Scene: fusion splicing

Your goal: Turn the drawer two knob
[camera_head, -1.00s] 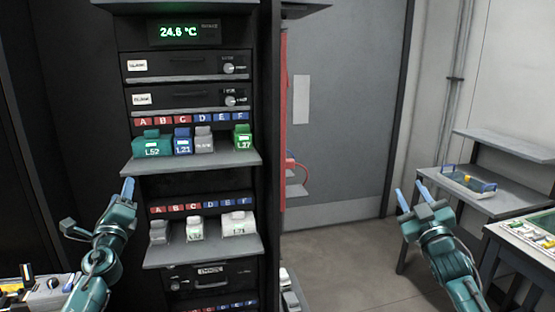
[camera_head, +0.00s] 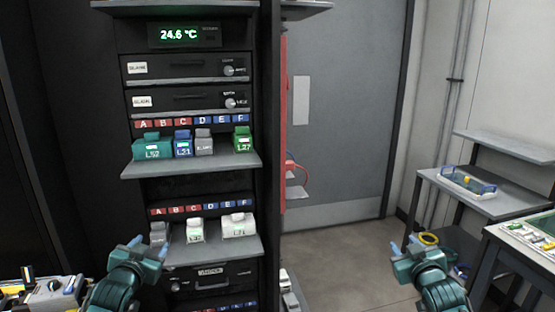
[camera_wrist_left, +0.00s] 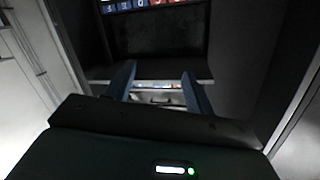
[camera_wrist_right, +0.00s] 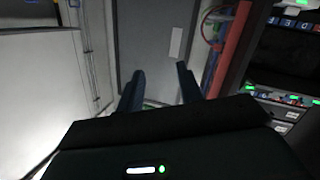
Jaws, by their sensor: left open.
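The rack holds an upper drawer (camera_head: 188,69) with a round knob (camera_head: 230,71) at its right, and a second drawer (camera_head: 188,101) below with a similar knob (camera_head: 231,102). A third dark drawer (camera_head: 212,276) with a white label sits under the lower shelf; a small round knob (camera_head: 175,287) shows at its left. I cannot read which one is drawer two. My left gripper (camera_head: 148,246) is open and empty, in front of the lower shelf's left end; its fingers also show apart in the left wrist view (camera_wrist_left: 157,85). My right gripper (camera_head: 405,244) is open and empty, right of the rack.
An upper shelf (camera_head: 190,166) and a lower shelf (camera_head: 205,252) jut from the rack and carry labelled blocks. A grey door (camera_head: 345,110) stands behind. Side tables (camera_head: 485,201) are at the right. A cluttered bench (camera_head: 40,298) is at the lower left. Floor in the middle is clear.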

